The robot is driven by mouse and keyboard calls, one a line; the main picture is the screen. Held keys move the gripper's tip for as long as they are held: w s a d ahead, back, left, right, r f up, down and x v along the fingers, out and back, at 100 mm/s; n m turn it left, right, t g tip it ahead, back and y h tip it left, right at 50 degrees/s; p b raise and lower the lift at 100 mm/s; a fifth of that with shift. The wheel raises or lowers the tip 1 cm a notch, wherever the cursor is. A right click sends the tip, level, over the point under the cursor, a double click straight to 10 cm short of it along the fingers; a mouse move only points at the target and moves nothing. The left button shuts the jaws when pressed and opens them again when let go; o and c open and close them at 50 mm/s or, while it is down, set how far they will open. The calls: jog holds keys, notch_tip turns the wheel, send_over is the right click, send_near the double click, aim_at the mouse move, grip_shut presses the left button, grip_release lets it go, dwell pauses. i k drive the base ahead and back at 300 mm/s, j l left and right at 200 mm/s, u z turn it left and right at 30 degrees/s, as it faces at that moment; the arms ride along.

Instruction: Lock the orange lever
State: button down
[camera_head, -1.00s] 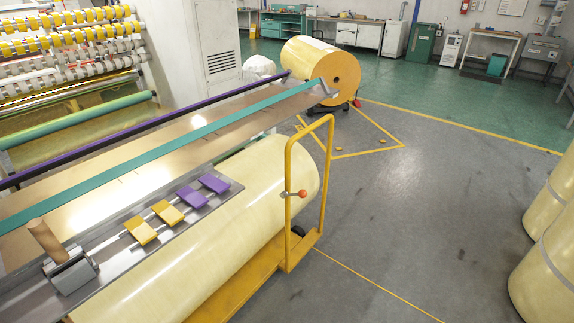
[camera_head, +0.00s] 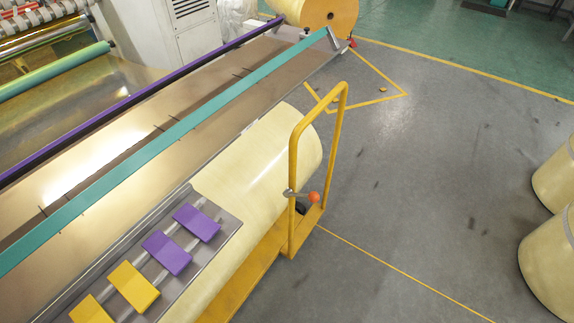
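The orange lever (camera_head: 314,197) is a small orange ball knob on a short grey arm. It is mounted on the near upright of the yellow tubular cart handle (camera_head: 294,160), right of centre, and sticks out to the right. My gripper is not in this view. Nothing touches the lever.
A large cream roll (camera_head: 262,160) lies on the yellow cart (camera_head: 258,285). A metal table (camera_head: 120,160) with a teal bar (camera_head: 200,112) and purple and yellow blocks (camera_head: 166,253) fills the left. Grey floor (camera_head: 420,180) right of the handle is clear; cream rolls (camera_head: 553,255) stand at the right edge.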

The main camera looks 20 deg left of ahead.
aim_at(313, 196)
jog(key=i+j, duration=0.15)
jog(key=j, duration=0.2)
jog(key=i+j, duration=0.1)
jog(key=j, duration=0.25)
jog(key=i+j, duration=0.15)
jog(key=j, duration=0.2)
jog(key=i+j, duration=0.1)
jog(key=j, duration=0.25)
